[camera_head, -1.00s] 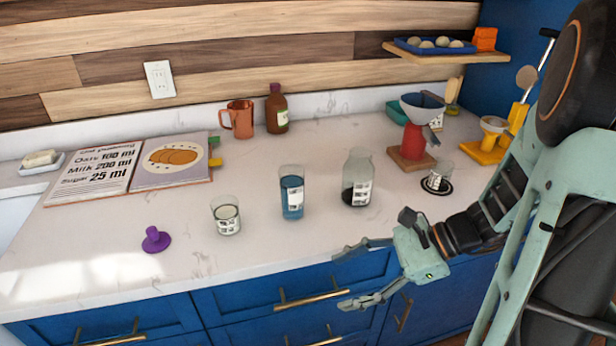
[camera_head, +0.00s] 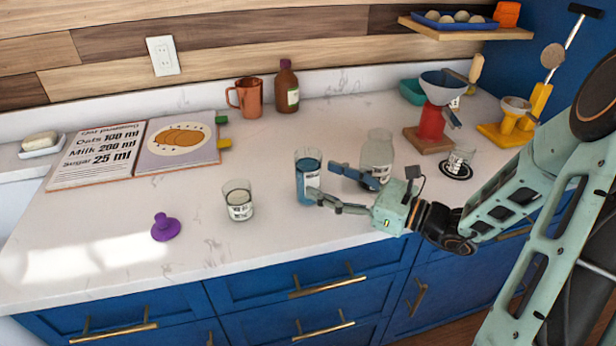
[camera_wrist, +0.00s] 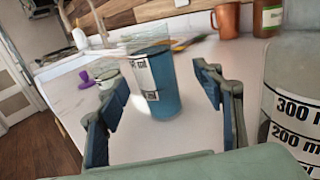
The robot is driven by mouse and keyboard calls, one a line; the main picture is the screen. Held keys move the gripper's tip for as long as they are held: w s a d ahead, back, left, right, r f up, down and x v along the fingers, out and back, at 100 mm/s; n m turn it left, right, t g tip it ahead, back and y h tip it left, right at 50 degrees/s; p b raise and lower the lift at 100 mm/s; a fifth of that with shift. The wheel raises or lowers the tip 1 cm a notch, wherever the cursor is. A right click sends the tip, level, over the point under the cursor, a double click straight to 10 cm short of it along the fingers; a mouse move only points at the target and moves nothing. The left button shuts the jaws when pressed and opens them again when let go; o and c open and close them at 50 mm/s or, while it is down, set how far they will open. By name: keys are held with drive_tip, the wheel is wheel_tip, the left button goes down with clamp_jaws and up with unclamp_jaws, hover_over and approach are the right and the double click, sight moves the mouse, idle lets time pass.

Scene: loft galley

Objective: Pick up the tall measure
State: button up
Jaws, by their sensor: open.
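The tall measure (camera_head: 305,168) is a clear glass of blue liquid with a white label, upright on the counter. My gripper (camera_head: 323,181) is open just to its right, with its fingers pointing at it. In the wrist view the measure (camera_wrist: 163,85) stands between and ahead of the two spread fingers (camera_wrist: 158,105). I cannot tell whether either finger touches it.
A clear bottle-shaped measure (camera_head: 377,152) stands close behind my gripper; its 300 ml and 200 ml marks (camera_wrist: 295,115) show at right in the wrist view. A short glass (camera_head: 238,203) and purple knob (camera_head: 165,228) are left. A red-based dripper (camera_head: 432,122) stands right.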

sight(306, 166)
drive_tip(key=x, duration=0.5)
drive_tip(key=shift+s+a, duration=0.2)
drive_tip(key=shift+a, duration=0.05)
drive_tip(key=shift+c, duration=0.3)
drive_tip(key=shift+r, duration=0.1)
drive_tip(key=c, duration=1.4)
drive_tip(key=shift+r, duration=0.15)
drive_tip(key=shift+r, duration=1)
drive_tip(key=shift+s+d+r+p, duration=0.55)
drive_tip(key=shift+s+d+r, duration=0.55)
drive_tip(key=shift+s+r, duration=0.8)
drive_tip(key=shift+s+d+r+p, duration=0.6)
drive_tip(key=shift+s+d+r, duration=0.5)
drive_tip(key=shift+s+r, duration=0.8)
drive_tip(key=shift+s+d+r+p, duration=0.55)
drive_tip(key=shift+s+d+r, duration=0.75)
drive_tip(key=shift+s, duration=1)
